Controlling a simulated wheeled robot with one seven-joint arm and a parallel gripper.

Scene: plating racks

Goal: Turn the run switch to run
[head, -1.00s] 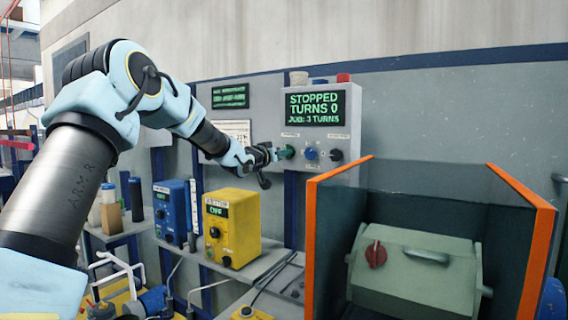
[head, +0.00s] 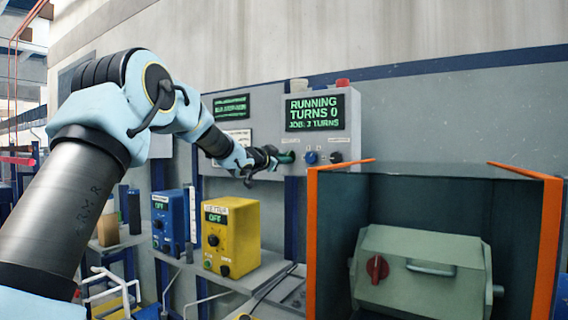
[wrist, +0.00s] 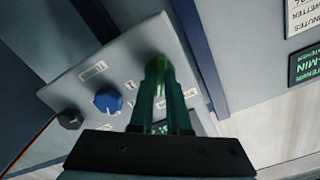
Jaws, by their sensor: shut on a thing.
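The run switch is the green knob (wrist: 159,66) on the front of the grey control box (head: 352,148). My gripper (head: 284,158) is at that knob in the head view and mostly covers it. In the wrist view my gripper (wrist: 160,84) has its green fingers shut on the knob, whose rounded end shows between and beyond the tips. The display (head: 315,112) on the box reads "RUNNING", "TURNS 0" and a job line of turns.
A blue knob (head: 311,158) and a black knob (head: 336,157) sit right of the green one. An orange-edged guard (head: 312,230) surrounds a grey-green barrel (head: 420,270) below. Yellow (head: 230,240) and blue (head: 170,219) power boxes stand on the shelf.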

